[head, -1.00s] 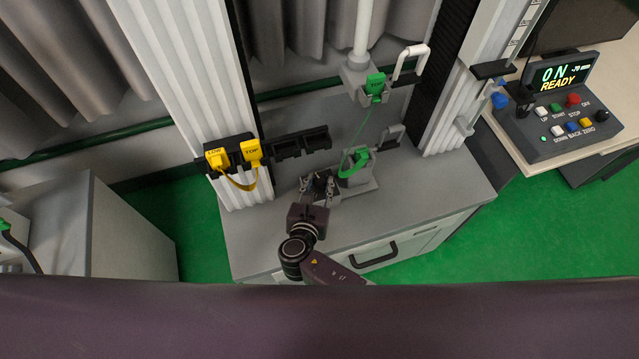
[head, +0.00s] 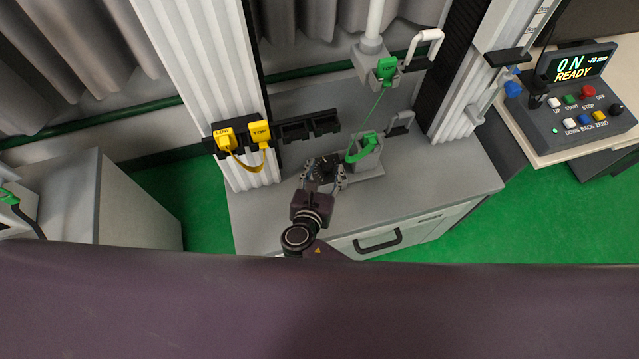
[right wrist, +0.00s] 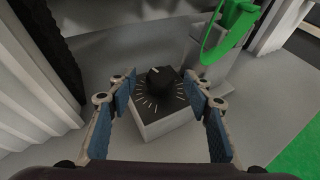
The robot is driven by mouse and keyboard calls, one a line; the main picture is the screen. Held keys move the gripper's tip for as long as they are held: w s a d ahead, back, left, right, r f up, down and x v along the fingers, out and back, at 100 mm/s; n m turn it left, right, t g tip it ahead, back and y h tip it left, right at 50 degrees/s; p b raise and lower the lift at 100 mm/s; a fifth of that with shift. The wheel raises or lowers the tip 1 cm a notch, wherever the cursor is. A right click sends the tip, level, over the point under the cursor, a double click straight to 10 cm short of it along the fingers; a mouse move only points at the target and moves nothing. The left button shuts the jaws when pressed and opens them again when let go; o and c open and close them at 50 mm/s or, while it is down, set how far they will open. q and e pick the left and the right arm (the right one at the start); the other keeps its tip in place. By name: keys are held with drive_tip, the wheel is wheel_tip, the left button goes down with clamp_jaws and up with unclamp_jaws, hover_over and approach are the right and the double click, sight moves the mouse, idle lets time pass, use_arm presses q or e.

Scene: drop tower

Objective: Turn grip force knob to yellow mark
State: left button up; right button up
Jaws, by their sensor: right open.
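The grip force knob (right wrist: 159,75) is a black round knob on a dark dial plate with white tick marks, atop a small grey box (right wrist: 168,124). I cannot make out a yellow mark on the dial. My right gripper (right wrist: 160,92) is open, with its blue-padded fingers on either side of the box and nothing held between them. In the head view the right gripper (head: 323,179) is over the dark knob plate (head: 323,166) on the grey bench. I cannot tell whether the fingers touch the box. My left gripper is not in view.
A green clip (head: 363,147) on a grey fixture (head: 371,165) stands close to the right of the knob box. Yellow tagged plugs (head: 260,132) hang on the left column. A control console (head: 570,103) reads ON, READY. The front of the bench (head: 415,195) is clear.

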drive_tip(key=v, duration=1)
drive_tip(key=shift+o, duration=0.2)
drive_tip(key=shift+s+r, duration=0.1)
drive_tip(key=shift+s, duration=0.05)
